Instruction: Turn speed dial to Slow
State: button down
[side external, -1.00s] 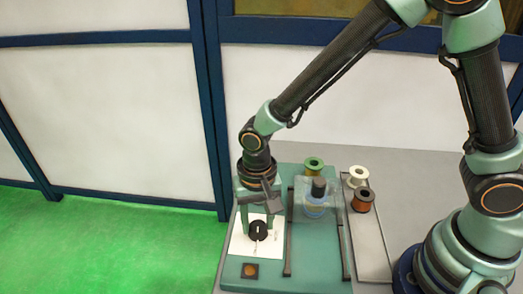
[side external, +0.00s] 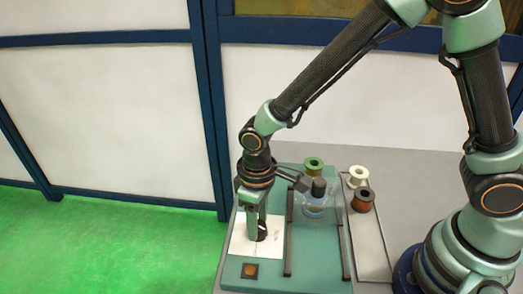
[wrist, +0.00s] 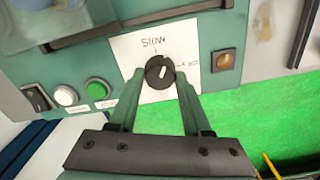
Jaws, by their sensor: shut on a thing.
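The speed dial (wrist: 160,66) is a round black knob with a short white mark, on a white label plate (wrist: 126,46). The word "Slow" is printed above it in the wrist view; a smaller label to its right is hard to read. The white mark lies roughly upright in that view, a little tilted. My gripper (wrist: 160,75) is shut on the dial, one finger on each side. In the side view my gripper (side external: 257,230) points down over the plate and partly hides the dial (side external: 262,234).
The wrist view shows a green button (wrist: 97,89), a white button (wrist: 65,95) and a black switch (wrist: 35,97). Spools (side external: 358,176) stand to the right.

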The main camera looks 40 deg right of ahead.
jog(key=n, duration=0.6)
dwell(0.6)
jog(key=shift+c, duration=1.7)
grip_release()
notch_tip(320, 180, up, 12)
jog(key=shift+r, duration=0.1)
jog(key=s+d+r+m+t, duration=0.2)
jog(key=d+r+m, duration=0.2)
jog(key=d, duration=0.5)
jog(key=s+d+r+m+t, duration=0.1)
jog(key=d+r+m+t, duration=0.2)
jog(key=d+m, duration=0.4)
jog(key=d+r, duration=0.1)
jog(key=d, duration=0.2)
jog(key=shift+s+d+r+t, duration=0.15)
jog(key=shift+s+d+t, duration=0.1)
jog(key=shift+s+t, duration=0.1)
